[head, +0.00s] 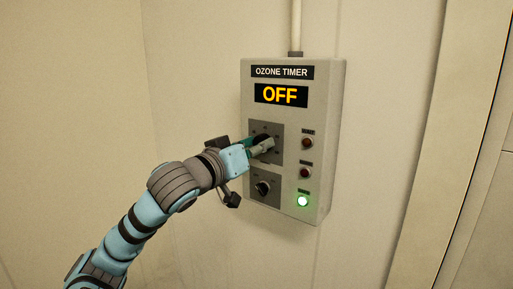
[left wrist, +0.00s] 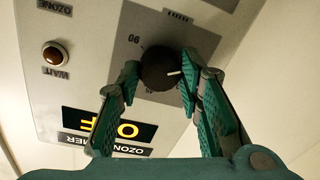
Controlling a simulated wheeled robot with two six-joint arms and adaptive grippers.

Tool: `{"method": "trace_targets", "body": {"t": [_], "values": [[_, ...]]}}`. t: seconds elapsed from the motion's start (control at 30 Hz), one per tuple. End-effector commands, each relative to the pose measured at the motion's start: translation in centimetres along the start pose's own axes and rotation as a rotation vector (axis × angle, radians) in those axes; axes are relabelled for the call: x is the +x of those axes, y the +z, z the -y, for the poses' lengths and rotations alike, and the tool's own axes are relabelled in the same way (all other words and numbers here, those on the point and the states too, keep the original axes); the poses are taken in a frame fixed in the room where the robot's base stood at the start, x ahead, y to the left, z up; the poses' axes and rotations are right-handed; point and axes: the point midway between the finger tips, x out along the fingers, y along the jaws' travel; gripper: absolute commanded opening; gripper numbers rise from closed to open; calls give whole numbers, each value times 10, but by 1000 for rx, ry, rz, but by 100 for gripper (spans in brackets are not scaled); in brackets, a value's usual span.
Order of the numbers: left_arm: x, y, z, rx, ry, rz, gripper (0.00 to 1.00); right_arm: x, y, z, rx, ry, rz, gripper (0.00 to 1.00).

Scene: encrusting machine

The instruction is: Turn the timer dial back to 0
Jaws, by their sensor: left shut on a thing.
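The ozone timer box (head: 328,130) is on the wall in the head view, and its display (head: 281,94) reads OFF. The timer dial (left wrist: 160,68) is a round dark knob with a white pointer line, seen in the left wrist view on its grey plate (left wrist: 128,45). My left gripper (head: 265,147) is at the dial, with its fingers (left wrist: 164,90) on both sides of it, shut on it. The gripper hides most of the dial in the head view. My right gripper is in neither view.
Below the dial is a smaller selector knob (head: 263,188). On the box's right side, a green lamp (head: 302,201) is lit below two dark red lamps (head: 305,172). A conduit (head: 296,28) runs up from the box. The wall around it is clear.

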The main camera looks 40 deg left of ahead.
Motion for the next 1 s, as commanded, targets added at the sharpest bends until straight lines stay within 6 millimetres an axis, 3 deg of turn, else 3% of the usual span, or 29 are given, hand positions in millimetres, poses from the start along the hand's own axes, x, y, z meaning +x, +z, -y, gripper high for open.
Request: {"method": "trace_targets", "body": {"t": [0.03, 0.17, 0.53, 0.9, 1.0], "values": [[0, 2, 0, -2, 0, 6, 35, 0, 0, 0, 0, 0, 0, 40], [0, 2, 0, -1, 0, 4, 53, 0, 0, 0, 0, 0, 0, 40], [0, -7, -2, -2, 1, -4, 53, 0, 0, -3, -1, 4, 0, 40], [0, -81, -30, -5, 5, -3, 53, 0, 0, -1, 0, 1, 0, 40], [0, -91, -33, -1, 2, 1, 53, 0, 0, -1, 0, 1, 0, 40]]}}
